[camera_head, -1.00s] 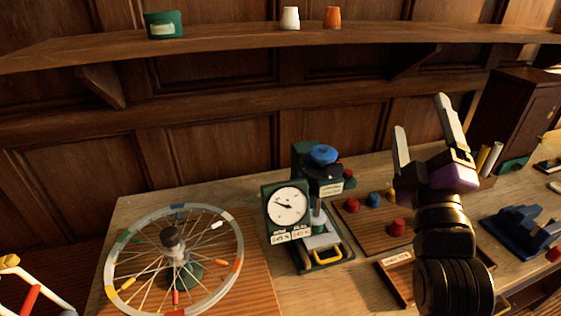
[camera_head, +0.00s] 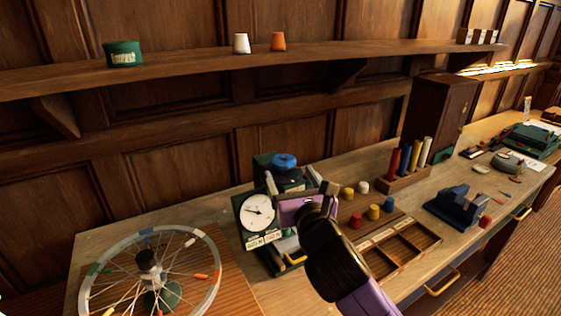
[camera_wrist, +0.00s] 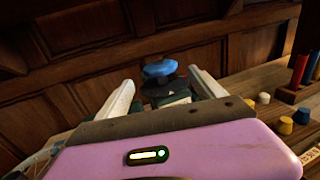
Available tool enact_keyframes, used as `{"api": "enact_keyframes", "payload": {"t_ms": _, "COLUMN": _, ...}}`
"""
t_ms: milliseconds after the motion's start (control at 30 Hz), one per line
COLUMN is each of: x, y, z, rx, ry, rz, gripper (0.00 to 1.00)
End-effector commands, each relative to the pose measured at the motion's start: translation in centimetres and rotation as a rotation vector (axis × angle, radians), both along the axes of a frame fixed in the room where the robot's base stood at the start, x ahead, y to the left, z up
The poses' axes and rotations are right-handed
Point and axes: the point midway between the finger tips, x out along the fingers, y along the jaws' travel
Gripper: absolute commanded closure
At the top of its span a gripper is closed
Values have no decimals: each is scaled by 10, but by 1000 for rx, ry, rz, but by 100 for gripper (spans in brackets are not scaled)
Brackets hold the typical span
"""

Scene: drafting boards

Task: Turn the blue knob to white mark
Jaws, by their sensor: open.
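The blue knob (camera_head: 284,161) sits on top of a dark green device with a round white dial (camera_head: 258,212). In the wrist view the blue knob (camera_wrist: 160,69) shows beyond my fingertips, roughly midway between them. My gripper (camera_head: 300,183) is open and empty, in front of the device and a little below the knob in the head view. In the wrist view its two pale fingers (camera_wrist: 166,84) stand apart, and neither touches the knob. I cannot make out the white mark in either view.
A spoked wheel (camera_head: 150,272) stands left of the device. Right are colored pegs (camera_head: 373,212), an empty compartment tray (camera_head: 408,248), a rack of colored rods (camera_head: 404,179) and a dark blue block (camera_head: 462,208). A shelf (camera_head: 330,58) runs above.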

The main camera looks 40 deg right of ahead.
Motion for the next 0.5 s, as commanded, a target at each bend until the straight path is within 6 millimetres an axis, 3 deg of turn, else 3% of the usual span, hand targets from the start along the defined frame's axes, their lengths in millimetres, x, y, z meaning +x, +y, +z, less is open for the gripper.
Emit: {"api": "enact_keyframes", "payload": {"t_ms": 500, "x": 52, "y": -29, "z": 2, "rx": 3, "ry": 1, "rz": 3, "gripper": 22}}
